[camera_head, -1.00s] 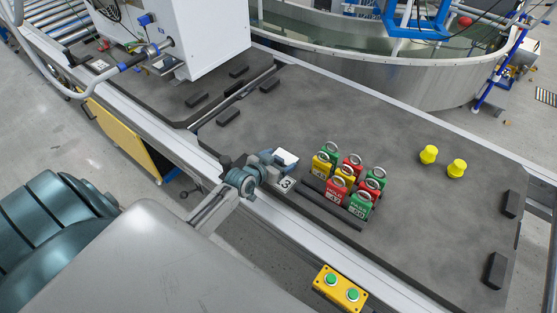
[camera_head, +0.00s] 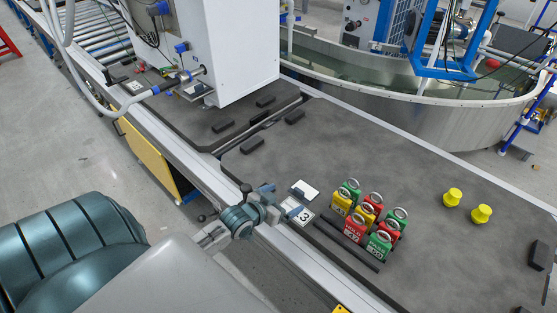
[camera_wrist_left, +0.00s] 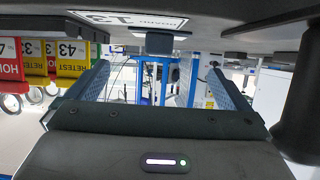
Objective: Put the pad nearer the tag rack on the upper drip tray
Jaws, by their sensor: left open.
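The tag rack stands on the grey bench and is mostly hidden by its red, yellow and green tags (camera_head: 370,220). A flat white piece with a dark rim (camera_head: 305,190) lies left of the tags, just behind the label marked 13 (camera_head: 297,212); I cannot tell surely whether it is a pad. My left gripper (camera_head: 270,201) is open and empty at the bench's front edge, left of the label and apart from the white piece. In the left wrist view, its fingers (camera_wrist_left: 160,88) are spread with nothing between them. I cannot make out a drip tray.
Two yellow knobs (camera_head: 467,205) stand right of the tags. Black blocks (camera_head: 251,145) sit along the bench's left end. A white machine cabinet (camera_head: 225,50) stands at the back left, and a round metal tank (camera_head: 440,115) lies behind. The middle of the bench is clear.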

